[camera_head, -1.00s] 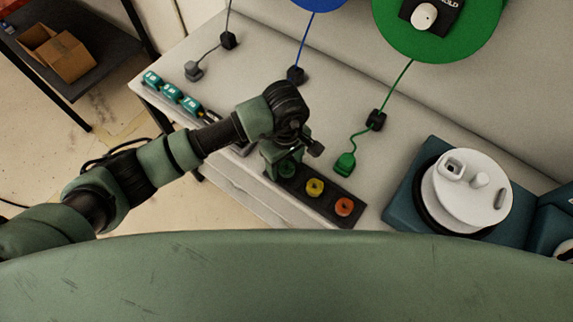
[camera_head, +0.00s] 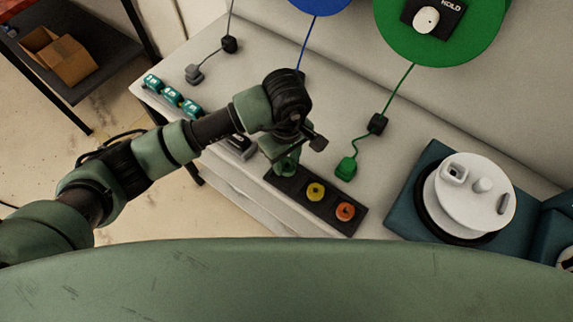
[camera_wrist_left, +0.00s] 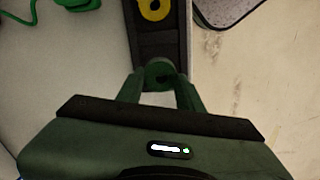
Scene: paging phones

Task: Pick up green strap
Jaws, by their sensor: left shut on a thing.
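The green strap (camera_wrist_left: 160,72), a small rolled ring, sits between the fingertips of my left gripper (camera_wrist_left: 161,82) in the left wrist view. The gripper is shut on it. In the head view my left gripper (camera_head: 284,160) is over the left end of a black tray (camera_head: 329,205), and the strap there is mostly hidden by the fingers. The strap seems at or just above its end of the tray; the exact gap is hard to tell. My right gripper is not in view.
The tray also holds a yellow strap (camera_head: 315,191) and an orange strap (camera_head: 345,211). A green plug (camera_head: 346,168) on a cord lies close behind the tray. Several teal blocks (camera_head: 171,96) stand at the left. A white round device (camera_head: 468,193) stands at the right.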

